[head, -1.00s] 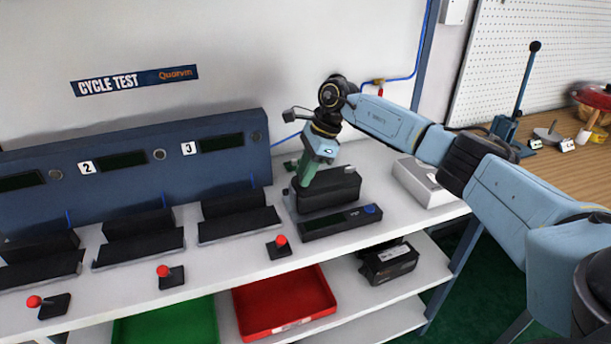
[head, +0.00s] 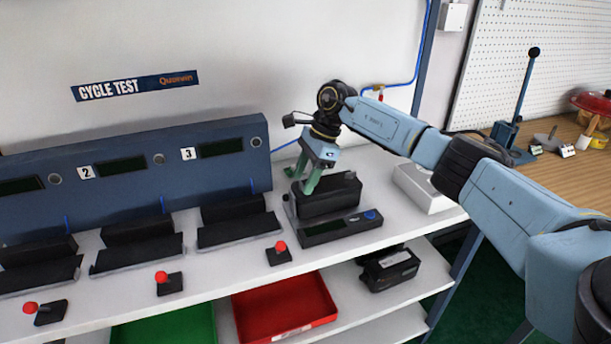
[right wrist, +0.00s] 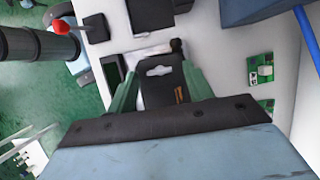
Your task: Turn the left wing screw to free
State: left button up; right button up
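A black box-like unit (head: 328,202) stands on a dark base with a small display (head: 325,228) and a blue button, on the white bench. My right gripper (head: 306,184) is at its upper left, its two green fingers apart. In the right wrist view the open fingers (right wrist: 160,88) are on either side of a black surface with a pale, bow-shaped mark (right wrist: 158,70). I cannot tell if this mark is a wing screw. I cannot make out a left wing screw in either view. My left gripper is out of view.
Several black cradles stand on the white bench (head: 235,262) left of the unit, below a blue panel (head: 120,175). Red-knobbed levers (head: 279,250) line the front edge. A pale box (head: 425,188) is at the right. A red tray (head: 285,312) sits below.

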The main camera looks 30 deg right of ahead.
aim_at(325, 183)
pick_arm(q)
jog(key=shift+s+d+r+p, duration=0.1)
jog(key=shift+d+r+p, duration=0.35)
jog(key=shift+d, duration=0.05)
pick_arm(e)
jog(key=v, duration=1.3)
jog(key=shift+d+r, duration=0.15)
